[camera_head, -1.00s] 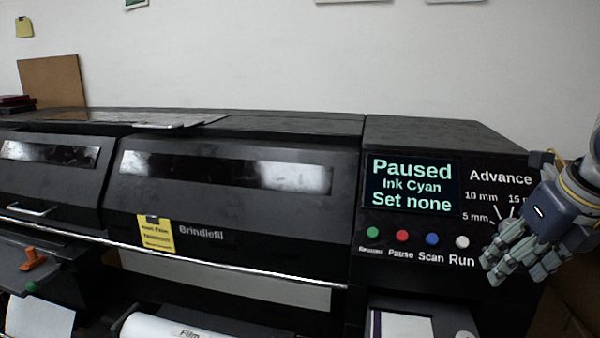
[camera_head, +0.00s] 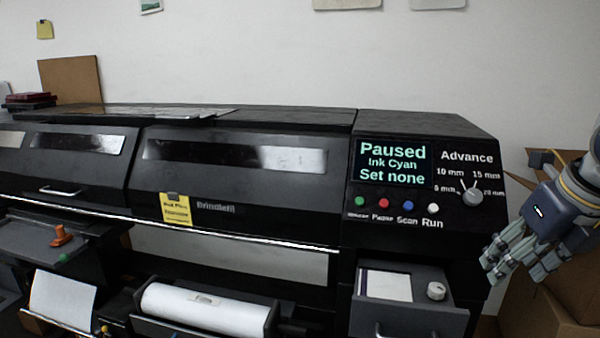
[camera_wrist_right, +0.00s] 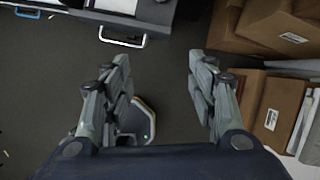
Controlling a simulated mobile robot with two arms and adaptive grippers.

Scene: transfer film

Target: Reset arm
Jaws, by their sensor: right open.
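My right gripper (camera_head: 512,262) is at the right side in the head view, in front of cardboard boxes and to the right of the printer's control panel. In the right wrist view its two fingers (camera_wrist_right: 160,95) are spread apart with nothing between them but floor. It touches nothing that I can see. My left gripper is not in view. The black printer (camera_head: 230,165) fills the middle of the head view. Its screen (camera_head: 393,163) reads "Paused, Ink Cyan, Set none". The Advance knob (camera_head: 472,195) and the button row, with a green button (camera_head: 360,202), are visible.
An open drawer (camera_head: 440,315) below the panel holds a white-and-purple item (camera_head: 385,284) and a small knob. A white film roll (camera_head: 205,308) sits under the printer. Cardboard boxes (camera_wrist_right: 270,105) stand close to the gripper's right; dark floor (camera_wrist_right: 50,95) is open at left.

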